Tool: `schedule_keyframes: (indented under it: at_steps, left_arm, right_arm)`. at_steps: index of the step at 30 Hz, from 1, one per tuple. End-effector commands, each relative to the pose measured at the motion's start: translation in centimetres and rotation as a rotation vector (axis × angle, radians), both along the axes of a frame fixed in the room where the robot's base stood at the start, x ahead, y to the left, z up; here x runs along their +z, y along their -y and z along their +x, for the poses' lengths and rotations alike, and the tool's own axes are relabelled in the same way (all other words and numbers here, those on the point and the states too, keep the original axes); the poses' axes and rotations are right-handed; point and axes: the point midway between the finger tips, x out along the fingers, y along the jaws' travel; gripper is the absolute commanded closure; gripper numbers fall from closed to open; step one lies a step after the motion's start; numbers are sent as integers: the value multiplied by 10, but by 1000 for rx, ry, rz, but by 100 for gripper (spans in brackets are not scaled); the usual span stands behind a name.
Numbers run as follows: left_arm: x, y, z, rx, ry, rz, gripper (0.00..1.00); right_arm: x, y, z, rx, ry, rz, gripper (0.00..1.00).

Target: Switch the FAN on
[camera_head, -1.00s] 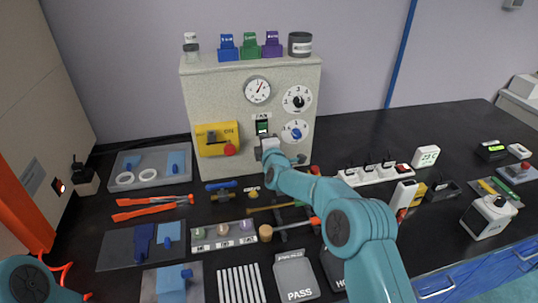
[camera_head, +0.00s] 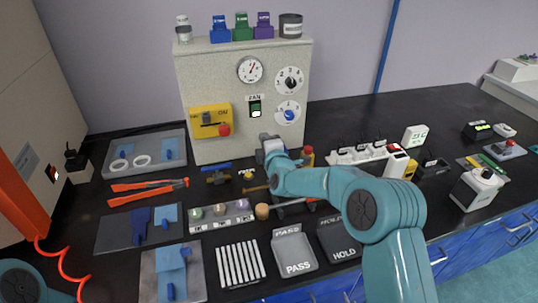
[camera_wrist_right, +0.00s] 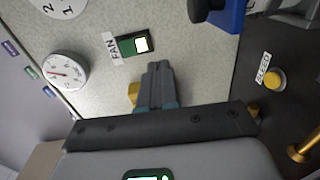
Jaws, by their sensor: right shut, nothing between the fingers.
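The FAN switch (camera_head: 255,108) is a small rocker in a dark green frame on the front of the pale cabinet (camera_head: 215,155), under its FAN label. Its lower part shows bright white. It also shows in the right wrist view (camera_wrist_right: 134,45), beside the FAN label (camera_wrist_right: 112,48), with the white part on the right. My right gripper (camera_head: 266,140) is below the switch in the head view, apart from it. In the right wrist view its fingers (camera_wrist_right: 158,68) are together and empty, pointing at the cabinet front. My left gripper is out of view.
A yellow box with a red button (camera_head: 224,130) is left of the switch. Two dials (camera_head: 289,80) and a gauge (camera_head: 250,69) surround it above and right. Valves, buttons and a power strip (camera_head: 356,155) crowd the bench below. Open air lies before the switch.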

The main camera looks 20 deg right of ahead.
Motion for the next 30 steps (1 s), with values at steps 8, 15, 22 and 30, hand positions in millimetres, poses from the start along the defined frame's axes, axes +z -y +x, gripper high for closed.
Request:
schedule_keyframes:
  at_steps: [8, 15, 22, 30]
  left_arm:
    - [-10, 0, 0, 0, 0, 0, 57]
    - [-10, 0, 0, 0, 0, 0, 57]
    - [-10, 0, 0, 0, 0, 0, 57]
    - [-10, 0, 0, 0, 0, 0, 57]
  right_arm:
    - [-6, 0, -40, 0, 1, 0, 100]
    - [-6, -1, -50, 0, 1, 0, 100]
    - [-6, -2, -50, 0, 1, 0, 100]
    - [-6, -2, -51, 0, 1, 0, 100]
